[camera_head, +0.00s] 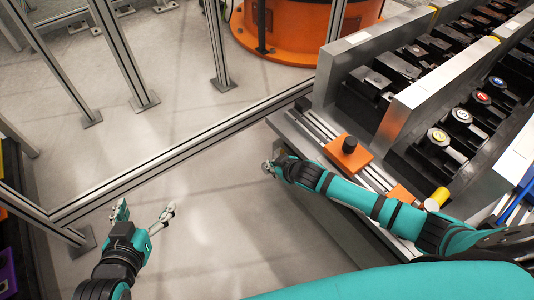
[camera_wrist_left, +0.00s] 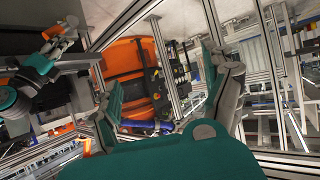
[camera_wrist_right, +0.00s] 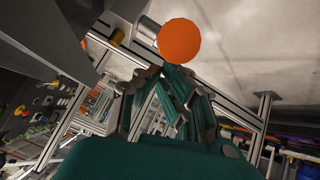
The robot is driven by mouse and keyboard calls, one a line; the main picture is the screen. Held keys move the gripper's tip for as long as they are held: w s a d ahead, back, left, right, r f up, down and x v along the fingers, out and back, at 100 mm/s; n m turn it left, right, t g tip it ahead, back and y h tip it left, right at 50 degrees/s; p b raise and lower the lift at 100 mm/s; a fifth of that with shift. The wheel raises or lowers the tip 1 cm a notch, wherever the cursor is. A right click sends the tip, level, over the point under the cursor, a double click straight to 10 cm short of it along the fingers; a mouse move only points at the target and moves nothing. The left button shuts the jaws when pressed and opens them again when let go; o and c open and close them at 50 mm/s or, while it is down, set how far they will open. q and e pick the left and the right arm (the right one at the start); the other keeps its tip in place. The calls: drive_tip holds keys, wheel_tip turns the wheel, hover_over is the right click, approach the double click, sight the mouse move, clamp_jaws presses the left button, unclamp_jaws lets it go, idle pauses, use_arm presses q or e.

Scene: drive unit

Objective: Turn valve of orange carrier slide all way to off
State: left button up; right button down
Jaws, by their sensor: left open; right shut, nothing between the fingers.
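An orange carrier block (camera_head: 348,152) with a black knob on top sits on the metal rail at the front of the workbench. A second orange block (camera_head: 403,197) lies further along, partly behind my right arm. My right gripper (camera_head: 270,167) is shut and empty, beside the bench's left edge, left of and below the first block. In the right wrist view an orange round face (camera_wrist_right: 179,40) shows just beyond the shut fingers (camera_wrist_right: 172,82); I cannot tell whether they touch. My left gripper (camera_head: 146,213) is open and empty above the floor, far from the bench.
Metal walls (camera_head: 430,90) and rows of black fixtures with numbered round tags (camera_head: 438,137) fill the bench at right. A yellow cylinder (camera_head: 440,196) stands near my right forearm. An aluminium frame (camera_head: 180,165) runs across the floor. Open floor surrounds my left gripper.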

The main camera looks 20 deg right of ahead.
use_arm(q)
wheel_tip(320, 180, up, 10)
drive_tip(key=w+d+t+h+b, duration=0.2)
drive_tip(key=w+d+t+b, duration=0.1)
drive_tip(key=t, duration=0.4)
use_arm(e)
drive_tip(key=s+f+t, duration=0.1)
drive_tip(key=f+t+y, duration=0.1)
drive_tip(key=shift+s+d+t, duration=0.3)
drive_tip(key=shift+s+t, duration=0.1)
drive_tip(key=shift+s+d+f+t+b, duration=0.2)
drive_tip(key=shift+s+f+t+b, duration=0.3)
drive_tip(key=shift+t+b, duration=0.35)
use_arm(q)
drive_tip(key=s+r+t+h, duration=0.3)
drive_tip(key=s+r+t, duration=0.2)
drive_tip(key=r, duration=0.5)
drive_tip(key=shift+s+a+r+m+t, duration=0.2)
drive_tip(key=shift+s+a+m+t, duration=0.1)
drive_tip(key=shift+t, duration=0.6)
use_arm(e)
drive_tip(key=shift+s+d+f, duration=0.1)
drive_tip(key=shift+s+f, duration=0.05)
drive_tip(key=shift+f, duration=0.1)
